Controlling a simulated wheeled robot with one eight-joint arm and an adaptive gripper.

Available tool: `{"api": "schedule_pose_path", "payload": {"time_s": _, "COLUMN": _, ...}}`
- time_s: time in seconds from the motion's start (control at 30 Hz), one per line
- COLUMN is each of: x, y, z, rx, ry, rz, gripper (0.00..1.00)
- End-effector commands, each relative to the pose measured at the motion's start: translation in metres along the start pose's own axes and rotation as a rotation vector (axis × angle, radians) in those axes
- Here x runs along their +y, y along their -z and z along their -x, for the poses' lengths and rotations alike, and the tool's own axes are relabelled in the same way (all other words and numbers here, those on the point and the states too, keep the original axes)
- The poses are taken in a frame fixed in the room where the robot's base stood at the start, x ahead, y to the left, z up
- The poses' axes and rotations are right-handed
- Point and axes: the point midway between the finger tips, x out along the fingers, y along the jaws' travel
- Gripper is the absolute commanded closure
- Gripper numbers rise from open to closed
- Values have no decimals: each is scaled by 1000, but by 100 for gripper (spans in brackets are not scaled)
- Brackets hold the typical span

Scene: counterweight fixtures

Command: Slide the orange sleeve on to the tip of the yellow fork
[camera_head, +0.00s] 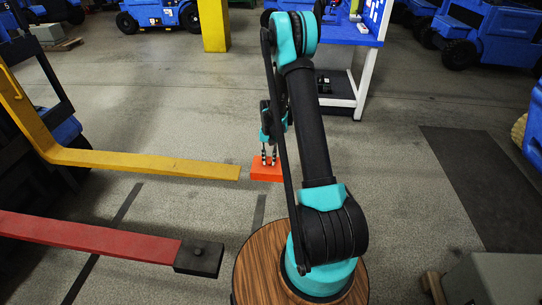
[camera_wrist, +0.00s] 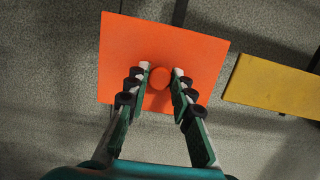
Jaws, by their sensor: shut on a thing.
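The orange sleeve (camera_head: 265,174) is a flat block with a round knob on top. My gripper (camera_head: 268,160) is shut on that knob from above and holds the sleeve. In the wrist view the sleeve (camera_wrist: 130,55) lies under the fingers (camera_wrist: 160,76), one on each side of the knob. The yellow fork (camera_head: 170,165) comes in from the left in the head view. Its tip is just left of the sleeve, with a narrow gap between them. In the wrist view the fork (camera_wrist: 275,88) is right of the sleeve, roughly in line with it. The sleeve's opening is hidden.
A red fork (camera_head: 100,238) with a black sleeve (camera_head: 198,258) on its tip runs below the yellow one. A round wooden top (camera_head: 260,270) is under my arm's base. A blue workbench (camera_head: 345,32) and a yellow post (camera_head: 213,25) stand behind. The floor between is clear.

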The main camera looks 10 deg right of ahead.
Motion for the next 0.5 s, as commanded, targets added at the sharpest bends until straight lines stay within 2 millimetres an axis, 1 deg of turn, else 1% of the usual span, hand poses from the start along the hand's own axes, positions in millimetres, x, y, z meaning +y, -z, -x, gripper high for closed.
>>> {"api": "schedule_pose_path", "payload": {"time_s": 0.03, "x": -2, "y": 1, "z": -6, "rx": 0, "ry": 0, "rz": 1, "gripper": 100}}
{"api": "schedule_pose_path", "payload": {"time_s": 0.4, "x": -17, "y": 6, "z": -43, "rx": 0, "ry": 0, "rz": 2, "gripper": 100}}
{"api": "schedule_pose_path", "payload": {"time_s": 0.5, "x": -28, "y": 6, "z": -41, "rx": 0, "ry": 0, "rz": 2, "gripper": 100}}
